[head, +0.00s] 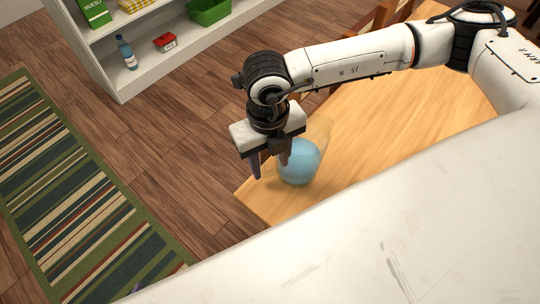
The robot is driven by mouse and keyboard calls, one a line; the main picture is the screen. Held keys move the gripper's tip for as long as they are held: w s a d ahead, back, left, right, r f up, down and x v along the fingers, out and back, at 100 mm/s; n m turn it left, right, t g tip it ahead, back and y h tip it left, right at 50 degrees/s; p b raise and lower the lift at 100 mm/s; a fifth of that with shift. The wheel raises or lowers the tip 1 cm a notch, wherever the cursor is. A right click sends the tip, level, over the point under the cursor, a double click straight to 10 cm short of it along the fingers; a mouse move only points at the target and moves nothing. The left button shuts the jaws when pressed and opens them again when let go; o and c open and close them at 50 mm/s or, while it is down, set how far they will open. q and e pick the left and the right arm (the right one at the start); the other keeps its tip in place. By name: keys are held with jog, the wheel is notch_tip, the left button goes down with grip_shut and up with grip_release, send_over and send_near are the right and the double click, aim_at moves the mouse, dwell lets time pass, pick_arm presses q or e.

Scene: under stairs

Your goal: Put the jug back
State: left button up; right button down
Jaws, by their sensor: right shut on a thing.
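My right gripper (270,164) points down over the near left corner of the wooden table (385,128). Its two dark fingers are closed in on a part of the jug (299,163), which I cannot make out clearly. The jug has a rounded pale blue body, just right of the fingers, and a see-through yellowish part behind it. I cannot tell whether the jug touches the tabletop. My left gripper is not in view.
A white shelf unit (125,88) at the top left holds a green muesli box (94,12), a blue bottle (127,53), a red item (165,41) and a green bin (209,11). A striped rug (75,190) lies on the wood floor. A chair (380,17) stands behind the table.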

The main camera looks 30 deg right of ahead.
jog(key=c, duration=1)
grip_release()
jog(key=shift+f, duration=0.1)
notch_tip(320, 180, up, 12)
jog(key=shift+a+r+b, duration=0.15)
jog(key=shift+b, duration=0.15)
